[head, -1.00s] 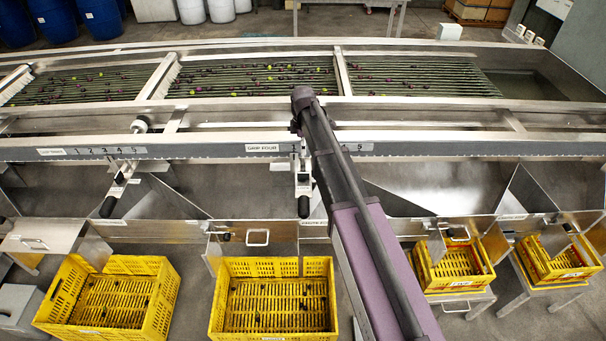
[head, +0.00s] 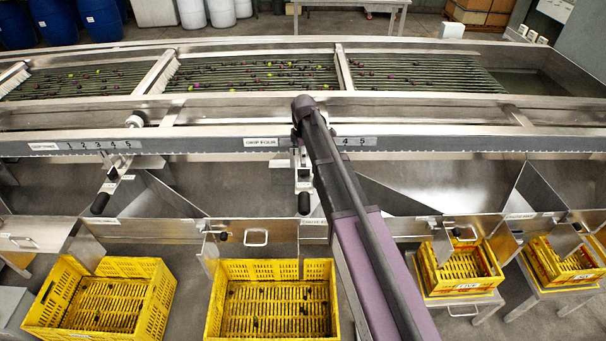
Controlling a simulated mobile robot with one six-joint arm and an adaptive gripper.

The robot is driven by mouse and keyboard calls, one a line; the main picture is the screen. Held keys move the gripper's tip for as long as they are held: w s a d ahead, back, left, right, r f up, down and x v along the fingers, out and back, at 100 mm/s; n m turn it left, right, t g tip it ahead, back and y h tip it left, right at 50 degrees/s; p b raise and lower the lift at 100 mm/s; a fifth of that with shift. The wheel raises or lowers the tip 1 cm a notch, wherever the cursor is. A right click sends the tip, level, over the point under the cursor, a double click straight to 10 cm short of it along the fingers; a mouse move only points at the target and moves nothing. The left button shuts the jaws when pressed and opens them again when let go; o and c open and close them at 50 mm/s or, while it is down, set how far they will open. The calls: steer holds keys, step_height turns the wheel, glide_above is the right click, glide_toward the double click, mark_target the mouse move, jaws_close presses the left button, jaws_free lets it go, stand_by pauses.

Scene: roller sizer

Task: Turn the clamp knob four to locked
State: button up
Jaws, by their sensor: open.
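The rail label reading GRIP FOUR (head: 261,142) sits left of my arm. Just right of it, a clamp (head: 303,180) with a black handle (head: 304,203) hangs below the rail. Clamp knob four itself is hidden behind the end of my arm. My gripper (head: 302,108) is at the far end of my dark and purple arm, over the rail at this clamp. Its fingers are mostly hidden, and nothing shows held in it. I cannot tell whether it touches the knob.
Yellow crates (head: 331,268) stand below the steel chutes.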

mark_target(304, 168)
steer(key=shift+f+b, duration=3.3)
steer(key=shift+f, duration=0.35)
jaws_close()
steer(key=shift+a, duration=0.1)
